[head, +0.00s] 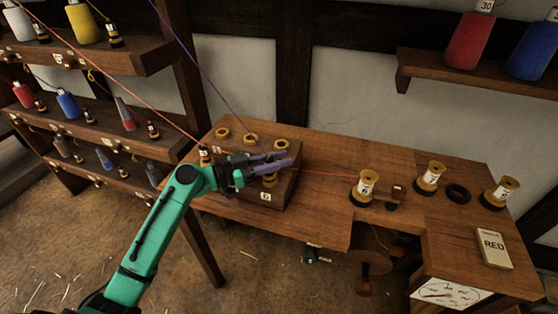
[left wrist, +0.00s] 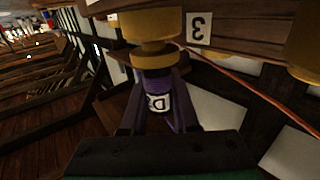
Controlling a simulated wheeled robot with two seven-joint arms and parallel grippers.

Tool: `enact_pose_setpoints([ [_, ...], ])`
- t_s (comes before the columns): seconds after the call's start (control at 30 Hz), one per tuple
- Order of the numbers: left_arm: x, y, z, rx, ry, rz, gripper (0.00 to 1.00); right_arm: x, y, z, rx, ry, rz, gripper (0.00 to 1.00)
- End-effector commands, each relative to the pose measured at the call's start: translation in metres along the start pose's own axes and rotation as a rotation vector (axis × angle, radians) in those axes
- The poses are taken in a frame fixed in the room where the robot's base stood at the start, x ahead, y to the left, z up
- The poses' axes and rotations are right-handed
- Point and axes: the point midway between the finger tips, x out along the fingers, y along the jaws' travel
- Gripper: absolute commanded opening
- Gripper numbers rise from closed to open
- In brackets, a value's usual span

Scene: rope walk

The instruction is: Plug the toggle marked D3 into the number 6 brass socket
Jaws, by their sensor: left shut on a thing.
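My left gripper (head: 278,161) is over the wooden socket block on the table. In the left wrist view its fingers (left wrist: 158,95) are shut on the purple toggle (left wrist: 158,102), whose white tag reads D3. A brass piece (left wrist: 150,25) stands directly against the toggle's end there; I cannot tell whether they are joined. A tag reading 3 (left wrist: 198,28) is on the wood beside it. In the head view the block's front carries a 6 tag (head: 265,196), with a brass socket (head: 270,181) above it, partly covered by the gripper. My right gripper is out of view.
More brass sockets (head: 251,138) sit along the block's back. An orange cord (head: 325,173) runs across the table to a spool marked 6 (head: 365,186). A purple cord (head: 193,58) hangs from above.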

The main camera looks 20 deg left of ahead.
Motion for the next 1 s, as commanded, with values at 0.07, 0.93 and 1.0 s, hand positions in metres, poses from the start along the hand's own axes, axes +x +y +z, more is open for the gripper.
enact_pose_setpoints([
  [0.07,0.000,0.000,-0.001,0.000,0.000,0.000,0.00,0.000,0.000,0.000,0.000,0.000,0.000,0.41],
  [0.93,0.001,0.000,-0.001,0.001,0.001,0.000,0.00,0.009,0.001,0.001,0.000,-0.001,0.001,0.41],
  [1.0,0.001,0.000,0.000,0.001,0.000,0.000,0.00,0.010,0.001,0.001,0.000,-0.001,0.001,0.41],
])
